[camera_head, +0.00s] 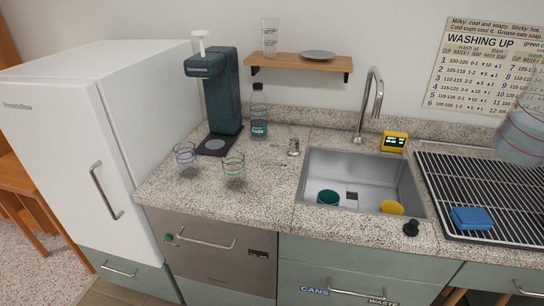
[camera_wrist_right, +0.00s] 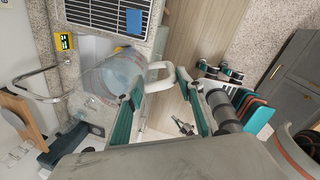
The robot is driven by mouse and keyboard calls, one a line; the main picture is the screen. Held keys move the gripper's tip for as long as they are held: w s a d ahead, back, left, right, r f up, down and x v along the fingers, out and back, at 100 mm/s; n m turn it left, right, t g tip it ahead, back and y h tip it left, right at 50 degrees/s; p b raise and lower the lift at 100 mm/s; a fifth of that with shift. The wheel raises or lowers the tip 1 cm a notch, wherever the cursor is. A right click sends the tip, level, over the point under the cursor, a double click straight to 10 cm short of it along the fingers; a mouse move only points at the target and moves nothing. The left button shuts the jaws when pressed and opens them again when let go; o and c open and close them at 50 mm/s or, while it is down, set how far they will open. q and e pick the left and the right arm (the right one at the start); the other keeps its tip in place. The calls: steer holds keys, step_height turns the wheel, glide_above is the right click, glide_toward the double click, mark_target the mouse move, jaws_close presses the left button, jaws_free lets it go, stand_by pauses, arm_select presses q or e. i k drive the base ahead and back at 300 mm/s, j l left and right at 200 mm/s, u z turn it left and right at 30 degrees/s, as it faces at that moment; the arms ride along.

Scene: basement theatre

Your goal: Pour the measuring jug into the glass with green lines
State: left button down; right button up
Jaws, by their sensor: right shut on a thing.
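The glass with green lines (camera_head: 233,170) stands upright on the speckled counter, near its front edge. A glass with blue lines (camera_head: 185,157) stands to its left. The clear measuring jug (camera_head: 522,132) is at the right edge of the head view, over the drying rack, with bluish contents. In the right wrist view the jug (camera_wrist_right: 108,82) shows with its white handle (camera_wrist_right: 160,76) between the fingers of my right gripper (camera_wrist_right: 160,88), which is shut on it. My left gripper is in neither view. The right gripper is out of the head view.
The sink (camera_head: 362,180) holds a teal and a yellow item, with a tall faucet (camera_head: 374,100) behind. A blue sponge (camera_head: 472,218) lies on the drying rack (camera_head: 450,185). A bottle (camera_head: 259,115), a dark drinks machine (camera_head: 225,95) and a small metal cup (camera_head: 294,147) stand behind the glasses.

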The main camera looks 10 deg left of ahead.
mark_target(232, 162)
steer(key=j+u, duration=0.15)
steer(key=j, duration=0.45)
steer(key=j+u, duration=0.15)
steer(key=j, duration=0.45)
steer(key=j+u, duration=0.2)
steer(key=j, duration=0.4)
steer(key=j+u, duration=0.15)
steer(key=j, duration=0.45)
steer(key=i+j+u, duration=0.15)
steer(key=j, duration=0.45)
steer(key=i+j+u, duration=0.15)
steer(key=j, duration=0.45)
steer(key=k, duration=0.1)
